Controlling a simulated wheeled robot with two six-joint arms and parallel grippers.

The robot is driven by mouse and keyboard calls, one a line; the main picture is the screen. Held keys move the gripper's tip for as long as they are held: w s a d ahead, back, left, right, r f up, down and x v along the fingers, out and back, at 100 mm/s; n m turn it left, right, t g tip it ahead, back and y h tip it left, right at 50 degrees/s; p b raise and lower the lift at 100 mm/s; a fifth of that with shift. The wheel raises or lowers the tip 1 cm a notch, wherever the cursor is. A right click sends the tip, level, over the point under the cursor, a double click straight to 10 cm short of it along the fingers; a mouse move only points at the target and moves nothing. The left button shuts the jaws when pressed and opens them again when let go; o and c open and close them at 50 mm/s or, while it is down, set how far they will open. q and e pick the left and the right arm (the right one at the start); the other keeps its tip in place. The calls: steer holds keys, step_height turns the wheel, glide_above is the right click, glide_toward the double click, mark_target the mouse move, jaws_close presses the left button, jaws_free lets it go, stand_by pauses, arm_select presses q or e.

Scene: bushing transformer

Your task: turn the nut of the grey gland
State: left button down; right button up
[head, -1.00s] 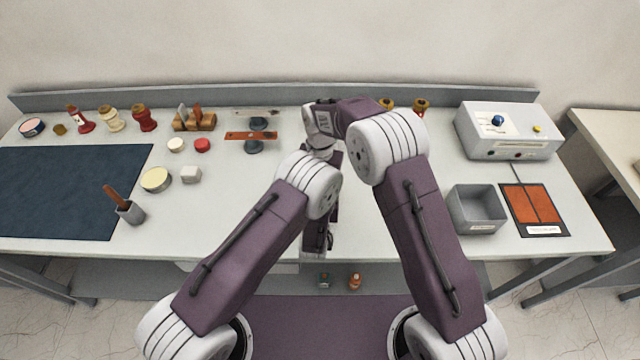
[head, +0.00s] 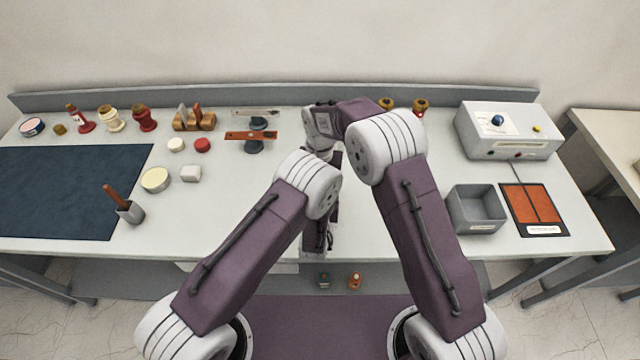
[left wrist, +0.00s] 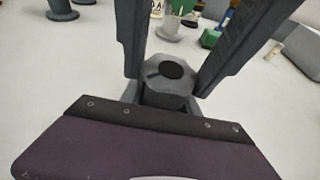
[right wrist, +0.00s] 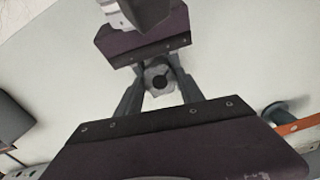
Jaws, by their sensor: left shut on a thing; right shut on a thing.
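The grey gland (left wrist: 172,78) shows in the left wrist view as a faceted grey piece with a dark round hole, between dark fingers. It also shows in the right wrist view (right wrist: 159,79), seen end-on. My left gripper (left wrist: 165,94) is shut on the gland. My right gripper (right wrist: 158,76) is shut on its nut; its fingers reach the grey piece from the near side. The other gripper's purple body faces it from above in that view. In the head view my arms hide the gland and both fingertips. The boundary between nut and gland body cannot be made out.
A grey open bin (head: 477,209), an orange panel (head: 532,206) and a white instrument box (head: 508,131) stand at the right. A dark blue mat (head: 70,190), a cup with a brown-handled tool (head: 129,211) and several small parts occupy the left and back. White tabletop lies clear around my arms.

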steer(key=shift+n, duration=2.2)
steer(key=o, duration=1.4)
steer(key=shift+r, duration=0.1)
step_height(320, 180, up, 12)
steer(key=shift+f, duration=0.1)
